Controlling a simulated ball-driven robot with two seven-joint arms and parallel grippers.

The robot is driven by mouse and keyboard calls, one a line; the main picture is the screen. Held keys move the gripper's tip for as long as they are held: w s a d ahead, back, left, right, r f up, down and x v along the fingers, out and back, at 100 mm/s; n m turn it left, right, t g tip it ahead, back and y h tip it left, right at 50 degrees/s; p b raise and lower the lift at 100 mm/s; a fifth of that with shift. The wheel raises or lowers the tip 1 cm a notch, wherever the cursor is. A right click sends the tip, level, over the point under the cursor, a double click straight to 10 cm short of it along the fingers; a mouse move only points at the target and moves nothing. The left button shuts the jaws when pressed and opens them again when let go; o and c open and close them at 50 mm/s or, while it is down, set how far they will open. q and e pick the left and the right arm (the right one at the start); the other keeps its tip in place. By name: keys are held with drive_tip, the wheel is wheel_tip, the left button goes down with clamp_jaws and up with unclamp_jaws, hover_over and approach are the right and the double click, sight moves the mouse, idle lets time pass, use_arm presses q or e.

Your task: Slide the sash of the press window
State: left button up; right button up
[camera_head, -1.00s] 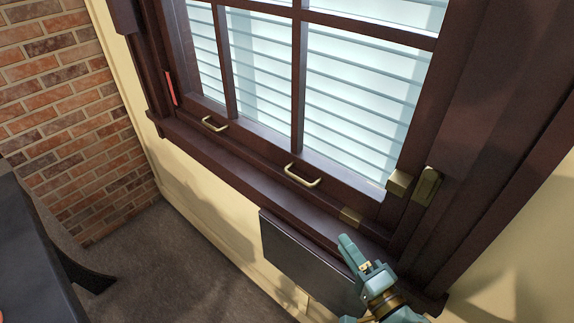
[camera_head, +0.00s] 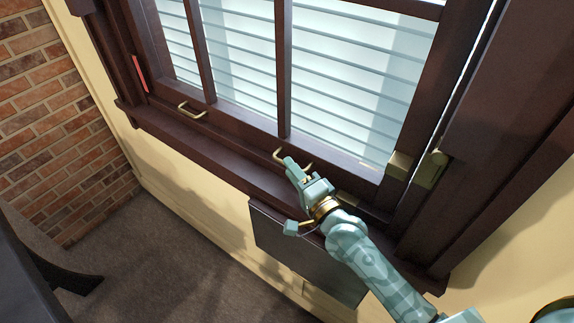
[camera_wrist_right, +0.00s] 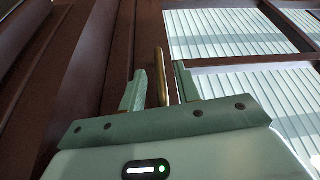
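The dark brown window sash (camera_head: 283,70) has white blinds behind its panes and two brass handles on its bottom rail. The left handle (camera_head: 191,110) is free. My right gripper (camera_head: 297,170) is at the right handle (camera_head: 279,154), partly covering it. In the right wrist view, the fingers of my right gripper (camera_wrist_right: 160,80) are apart, with the brass handle bar (camera_wrist_right: 161,72) between them. A gap shows beside the bar, so the fingers do not look closed on it. My left gripper is not in view.
A dark sill (camera_head: 200,147) runs below the sash. A dark panel (camera_head: 300,250) stands out from the cream wall under it. Brass fittings (camera_head: 430,170) sit at the lower right of the frame. A brick wall (camera_head: 50,110) is at left.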

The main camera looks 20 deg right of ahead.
drive_tip(key=shift+x, duration=1.35)
